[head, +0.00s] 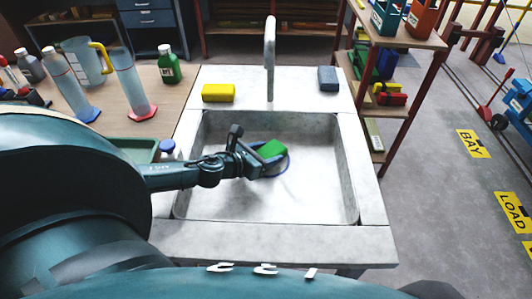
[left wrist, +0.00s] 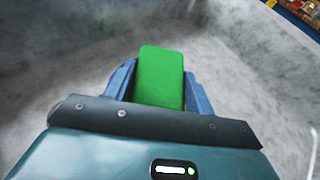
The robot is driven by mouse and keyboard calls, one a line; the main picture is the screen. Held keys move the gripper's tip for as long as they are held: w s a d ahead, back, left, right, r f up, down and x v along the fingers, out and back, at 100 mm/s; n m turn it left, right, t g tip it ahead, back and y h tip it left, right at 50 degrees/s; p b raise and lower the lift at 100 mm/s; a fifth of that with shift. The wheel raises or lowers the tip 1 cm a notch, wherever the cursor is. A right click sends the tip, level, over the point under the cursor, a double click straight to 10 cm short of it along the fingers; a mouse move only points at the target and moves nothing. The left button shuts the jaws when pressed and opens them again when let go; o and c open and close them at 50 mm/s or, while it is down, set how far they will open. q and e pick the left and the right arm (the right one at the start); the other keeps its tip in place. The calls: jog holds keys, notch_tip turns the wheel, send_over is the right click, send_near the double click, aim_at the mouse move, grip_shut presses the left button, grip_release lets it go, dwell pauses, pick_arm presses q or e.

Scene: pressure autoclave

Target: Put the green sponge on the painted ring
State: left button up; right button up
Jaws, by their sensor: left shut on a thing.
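The green sponge (head: 272,149) is between the fingers of my left gripper (head: 267,155), inside the sink basin. In the left wrist view the green sponge (left wrist: 161,72) sticks out past the two blue fingers of the left gripper (left wrist: 160,88), which are shut on its sides. The painted ring (head: 286,168) shows as a thin dark blue arc on the basin floor, just right of and below the gripper. The rest of it is hidden by the gripper and sponge. I cannot tell whether the sponge touches the floor. My right gripper is not in view.
The sink (head: 340,208) has raised walls around the basin. A tap (head: 270,60) stands at its back, with a yellow sponge (head: 218,93) and a grey-blue sponge (head: 328,78) on the rim. Bottles stand on the left bench. The basin's right side is clear.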

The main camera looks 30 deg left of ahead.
pick_arm(q)
jog(key=shift+f, duration=0.2)
jog(key=o, duration=1)
jog(key=shift+r, duration=0.1)
jog(key=shift+r, duration=0.25)
jog(key=v, duration=1)
jog(key=shift+f, duration=0.3)
jog(key=shift+v, duration=1.05)
jog(key=shift+r, duration=0.1)
